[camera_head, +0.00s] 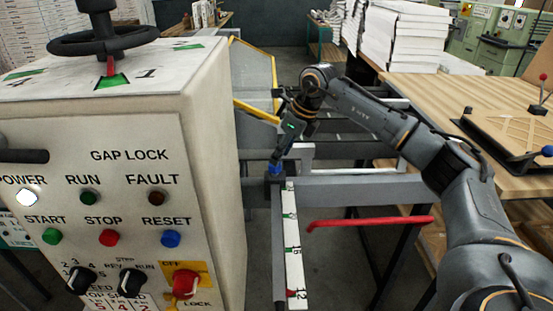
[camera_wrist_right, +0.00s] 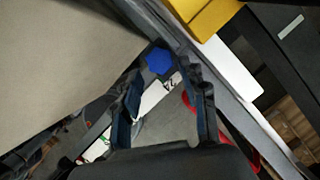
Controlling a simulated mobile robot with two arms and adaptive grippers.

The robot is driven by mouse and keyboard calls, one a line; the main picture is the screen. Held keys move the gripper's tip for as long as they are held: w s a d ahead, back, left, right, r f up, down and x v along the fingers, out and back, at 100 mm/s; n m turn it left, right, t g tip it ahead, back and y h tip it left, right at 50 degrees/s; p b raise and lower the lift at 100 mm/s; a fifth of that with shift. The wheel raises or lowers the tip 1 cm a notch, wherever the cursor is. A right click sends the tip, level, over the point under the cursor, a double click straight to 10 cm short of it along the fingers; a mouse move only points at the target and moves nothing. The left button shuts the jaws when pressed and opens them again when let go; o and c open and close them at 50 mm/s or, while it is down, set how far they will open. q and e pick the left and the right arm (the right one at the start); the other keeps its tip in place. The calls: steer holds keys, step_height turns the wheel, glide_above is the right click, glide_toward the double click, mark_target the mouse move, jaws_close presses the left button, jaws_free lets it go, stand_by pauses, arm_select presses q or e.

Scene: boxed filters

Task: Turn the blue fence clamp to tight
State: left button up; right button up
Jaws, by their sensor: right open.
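The blue fence clamp (camera_head: 275,169) sits at the far end of the white fence scale, beside the machine cabinet. In the right wrist view, the blue clamp knob (camera_wrist_right: 159,62) shows just beyond the fingertips. My right gripper (camera_head: 281,151) reaches down over the clamp from above. In the wrist view my right gripper (camera_wrist_right: 165,85) has its two fingers apart with nothing between them. I cannot tell whether the fingers touch the clamp. My left gripper is not in view.
The cabinet (camera_head: 120,200) with its buttons and handwheel (camera_head: 103,40) stands close on the left. A red bar (camera_head: 370,221) juts out right of the white scale (camera_head: 292,240). A yellow-edged guard (camera_head: 255,75) rises behind the clamp. A wooden table (camera_head: 440,95) is at right.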

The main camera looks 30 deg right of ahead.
mark_target(275, 169)
steer(key=shift+x, duration=1.2)
steer(key=shift+f, duration=0.4)
steer(key=shift+w+a+f, duration=0.1)
steer(key=shift+w+f, duration=0.05)
steer(key=shift+f, duration=0.05)
steer(key=shift+c, duration=0.9)
steer(key=c, duration=0.7)
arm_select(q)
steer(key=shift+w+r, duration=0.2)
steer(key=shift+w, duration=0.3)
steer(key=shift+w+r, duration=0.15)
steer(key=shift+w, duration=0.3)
